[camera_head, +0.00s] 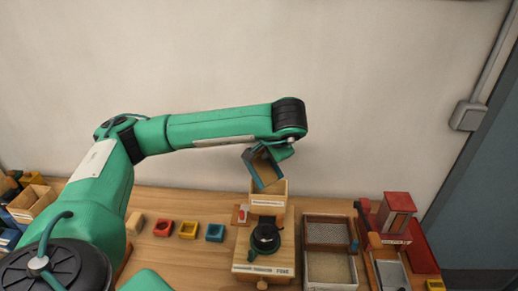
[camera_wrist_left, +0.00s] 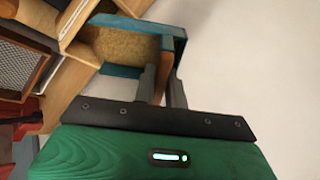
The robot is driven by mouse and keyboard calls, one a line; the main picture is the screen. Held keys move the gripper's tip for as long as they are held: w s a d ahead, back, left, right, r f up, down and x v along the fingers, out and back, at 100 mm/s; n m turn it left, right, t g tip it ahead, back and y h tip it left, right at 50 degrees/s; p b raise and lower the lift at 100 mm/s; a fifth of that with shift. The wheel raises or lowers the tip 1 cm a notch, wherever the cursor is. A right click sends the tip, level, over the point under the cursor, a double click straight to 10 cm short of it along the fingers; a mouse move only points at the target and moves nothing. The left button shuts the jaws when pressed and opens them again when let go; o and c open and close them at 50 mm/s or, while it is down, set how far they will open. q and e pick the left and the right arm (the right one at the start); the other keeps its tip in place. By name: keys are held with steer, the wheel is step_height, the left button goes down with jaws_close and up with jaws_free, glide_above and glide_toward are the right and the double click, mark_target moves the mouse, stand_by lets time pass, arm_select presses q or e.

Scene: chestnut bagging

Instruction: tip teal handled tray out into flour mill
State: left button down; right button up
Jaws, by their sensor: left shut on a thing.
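The teal handled tray (camera_head: 252,160) is held tilted steeply above the mill's wooden hopper in the head view. My left gripper (camera_head: 279,152) is shut on its handle, at the tray's upper right. In the left wrist view, the fingers (camera_wrist_left: 163,86) close around the brown handle of the tray (camera_wrist_left: 135,20). A tan, grainy surface shows inside; I cannot tell whether it is loose contents or the floor. The flour mill (camera_head: 268,270) is a wooden stand with a black round part and a box-like hopper (camera_head: 268,200) at the back. My right gripper is out of view.
The wall stands close behind the table.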

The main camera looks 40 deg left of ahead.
arm_select(q)
steer(key=p, duration=0.2)
steer(key=d+y+p, duration=0.1)
steer(key=p, duration=0.1)
steer(key=d+y+p, duration=0.1)
steer(key=p, duration=0.1)
steer(key=shift+s+d+r+t, duration=0.1)
steer(key=shift+s+r+t, duration=0.15)
steer(key=shift+s+t, duration=0.05)
stand_by(0.7)
steer(key=shift+w+a+h, duration=0.2)
steer(key=shift+a+h, duration=0.3)
steer(key=shift+a, duration=0.25)
steer(key=a+h, duration=0.1)
steer(key=a+f+g+h, duration=0.1)
steer(key=h, duration=0.1)
steer(key=w+a+f+h, duration=0.1)
steer(key=a, duration=0.1)
steer(key=shift+g, duration=0.4)
steer(key=shift+w+a+r+g+h, duration=0.15)
steer(key=shift+a+h, duration=0.25)
steer(key=shift+h, duration=0.35)
steer(key=shift+w+a+r+g+h, duration=0.15)
steer(key=shift+a+h, duration=0.25)
steer(key=shift+h, duration=0.35)
